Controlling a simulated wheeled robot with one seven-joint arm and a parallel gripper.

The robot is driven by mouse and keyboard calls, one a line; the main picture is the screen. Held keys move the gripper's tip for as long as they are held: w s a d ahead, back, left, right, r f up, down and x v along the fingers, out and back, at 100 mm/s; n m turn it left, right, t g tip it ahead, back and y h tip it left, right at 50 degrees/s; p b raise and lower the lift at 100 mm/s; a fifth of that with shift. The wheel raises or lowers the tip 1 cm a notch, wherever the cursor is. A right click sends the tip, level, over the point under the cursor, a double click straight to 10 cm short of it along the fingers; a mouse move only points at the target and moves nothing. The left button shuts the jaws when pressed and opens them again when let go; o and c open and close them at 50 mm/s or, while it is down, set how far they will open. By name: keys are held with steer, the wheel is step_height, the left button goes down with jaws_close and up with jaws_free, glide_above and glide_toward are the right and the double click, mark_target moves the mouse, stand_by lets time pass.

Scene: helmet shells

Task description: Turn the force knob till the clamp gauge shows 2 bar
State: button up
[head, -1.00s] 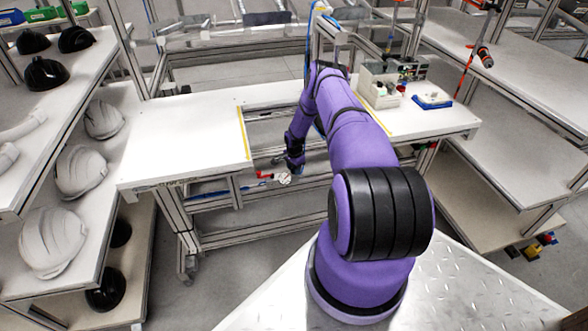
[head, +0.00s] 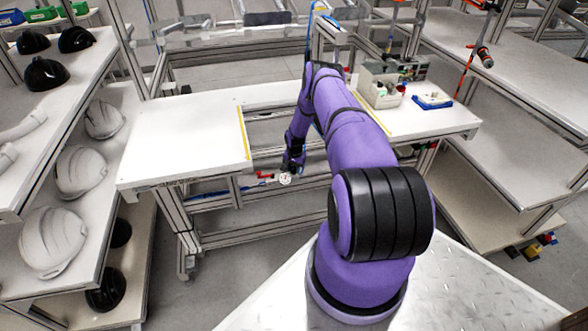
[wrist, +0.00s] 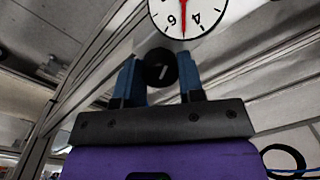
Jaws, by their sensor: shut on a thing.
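The force knob (wrist: 160,68) is a small black round knob with a white mark on its face. My gripper (wrist: 157,62) has its blue fingers shut on it, one on each side. In the head view the gauge (head: 285,179) is a small white disc just below my gripper (head: 290,167), too small to read. The knob is hidden there.
A red part (head: 264,174) sits left of the gauge at the bench's front gap. The white bench top (head: 190,135) is clear at left. A grey box (head: 381,88) and blue tray (head: 432,101) stand at right. White helmet shells (head: 52,240) fill the left shelf.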

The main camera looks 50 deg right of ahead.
mark_target(294, 168)
stand_by(0.3)
steer(key=o, duration=0.9)
steer(key=shift+r, duration=0.1)
step_height(294, 168, up, 11)
steer(key=shift+s+f, duration=0.1)
steer(key=shift+f, duration=0.1)
